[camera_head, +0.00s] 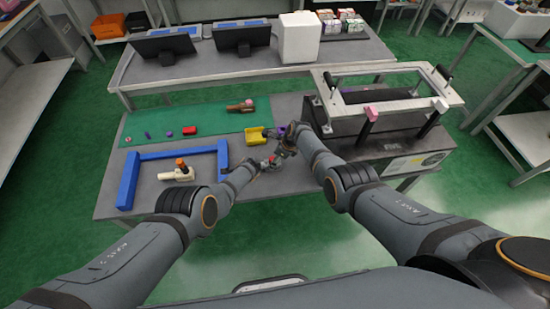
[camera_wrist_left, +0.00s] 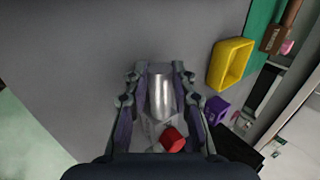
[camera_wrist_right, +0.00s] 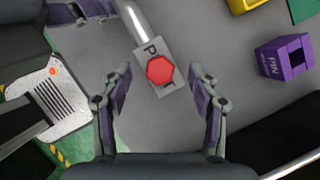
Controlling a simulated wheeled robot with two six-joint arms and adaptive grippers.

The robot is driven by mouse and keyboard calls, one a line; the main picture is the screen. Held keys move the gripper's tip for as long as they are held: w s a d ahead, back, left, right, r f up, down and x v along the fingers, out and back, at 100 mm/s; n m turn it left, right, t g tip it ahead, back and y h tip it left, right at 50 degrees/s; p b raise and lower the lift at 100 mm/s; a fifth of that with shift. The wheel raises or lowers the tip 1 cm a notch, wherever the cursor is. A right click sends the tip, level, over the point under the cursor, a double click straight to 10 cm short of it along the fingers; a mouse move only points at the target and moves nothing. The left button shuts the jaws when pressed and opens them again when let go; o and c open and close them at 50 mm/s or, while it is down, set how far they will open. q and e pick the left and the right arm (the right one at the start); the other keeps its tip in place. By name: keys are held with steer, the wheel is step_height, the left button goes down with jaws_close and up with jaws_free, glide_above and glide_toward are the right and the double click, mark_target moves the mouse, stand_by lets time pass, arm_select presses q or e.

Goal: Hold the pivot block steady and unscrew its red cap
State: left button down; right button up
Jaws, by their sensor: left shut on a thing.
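The pivot block is a grey block (camera_wrist_right: 156,68) marked with a P, with a silver cylinder (camera_wrist_left: 161,97) on one end and a red hexagonal cap (camera_wrist_right: 160,70) on its face. The red cap also shows in the left wrist view (camera_wrist_left: 172,139) and, small, in the head view (camera_head: 272,158). My left gripper (camera_wrist_left: 158,72) is shut on the block, its fingers on both sides of the silver cylinder. My right gripper (camera_wrist_right: 161,80) is open and empty, with the red cap in view between its fingertips. I cannot tell how far above the cap it is.
A yellow bin (camera_head: 257,137) and a purple block marked PIN (camera_wrist_right: 283,57) are close by. A blue frame (camera_head: 130,180) with a cream part (camera_head: 178,172) lies left on the table. A large fixture with levers (camera_head: 440,91) stands right. Small parts lie on the green mat (camera_head: 160,118).

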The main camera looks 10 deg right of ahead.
mark_target(272, 158)
steer(key=shift+r, duration=1.5)
steer(key=m, duration=0.1)
steer(key=m+t, duration=0.1)
steer(key=m, duration=0.1)
steer(key=shift+s+a+h, duration=0.2)
steer(key=shift+h, duration=0.1)
steer(key=m+h, duration=0.1)
steer(key=m, duration=0.1)
steer(key=m+t, duration=0.1)
steer(key=m, duration=0.2)
steer(key=shift+a+h, duration=0.15)
steer(key=shift+h, duration=0.25)
steer(key=shift+f, duration=0.1)
steer(key=shift+f, duration=1.4)
